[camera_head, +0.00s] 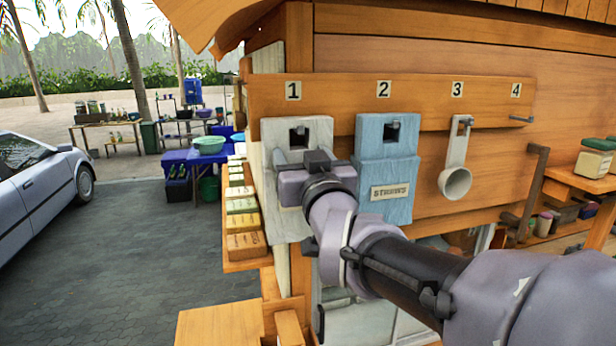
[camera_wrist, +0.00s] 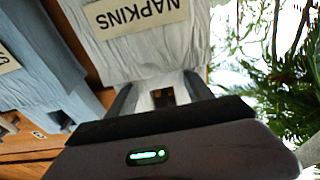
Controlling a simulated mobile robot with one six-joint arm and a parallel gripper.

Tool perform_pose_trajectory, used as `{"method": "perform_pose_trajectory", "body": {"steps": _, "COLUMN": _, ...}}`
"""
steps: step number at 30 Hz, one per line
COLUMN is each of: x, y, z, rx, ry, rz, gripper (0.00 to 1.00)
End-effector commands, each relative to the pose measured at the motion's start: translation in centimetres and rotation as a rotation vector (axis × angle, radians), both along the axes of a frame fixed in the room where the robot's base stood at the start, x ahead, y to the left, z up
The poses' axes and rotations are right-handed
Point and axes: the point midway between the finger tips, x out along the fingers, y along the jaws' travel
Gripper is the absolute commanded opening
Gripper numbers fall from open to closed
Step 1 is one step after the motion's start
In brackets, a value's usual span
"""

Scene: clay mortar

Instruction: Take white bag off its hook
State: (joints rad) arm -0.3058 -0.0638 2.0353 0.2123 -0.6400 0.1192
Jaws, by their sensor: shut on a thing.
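The white bag (camera_head: 290,222) hangs flat against the wooden rail under the number 1. A dark hook (camera_head: 298,133) shows in the hole near its top. My gripper (camera_head: 300,162) is at the bag's upper part, just below the hole, and hides part of its front. In the wrist view the white bag (camera_wrist: 145,55) appears upside down with a NAPKINS label. The gripper fingers (camera_wrist: 160,95) are on either side of its narrow top part, shut on it. The bag still appears to be on the hook.
A blue bag (camera_head: 385,165) marked STRAWS hangs close by on the right. A white scoop (camera_head: 456,175) hangs under number 3, and hook 4 (camera_head: 521,119) is empty. Boxes (camera_head: 243,222) line a shelf at the left. Paved ground (camera_head: 130,270) lies open beyond.

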Motion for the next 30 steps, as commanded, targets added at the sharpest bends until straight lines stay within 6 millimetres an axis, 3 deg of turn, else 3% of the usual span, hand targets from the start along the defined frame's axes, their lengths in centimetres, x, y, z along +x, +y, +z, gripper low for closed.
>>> {"method": "perform_pose_trajectory", "body": {"steps": 9, "x": -0.1, "y": 0.0, "z": 1.6, "rx": 0.002, "ry": -0.003, "rz": 0.0, "gripper": 0.19}}
{"method": "perform_pose_trajectory", "body": {"steps": 17, "x": -2.3, "y": -0.6, "z": 1.4, "rx": 0.001, "ry": -0.002, "rz": 0.0, "gripper": 0.19}}
{"method": "perform_pose_trajectory", "body": {"steps": 23, "x": -4.9, "y": -1.4, "z": 1.4, "rx": 0.002, "ry": -0.003, "rz": 0.0, "gripper": 0.19}}
{"method": "perform_pose_trajectory", "body": {"steps": 30, "x": -10.5, "y": -3.0, "z": 1.4, "rx": 0.002, "ry": -0.006, "rz": 0.001, "gripper": 0.19}}
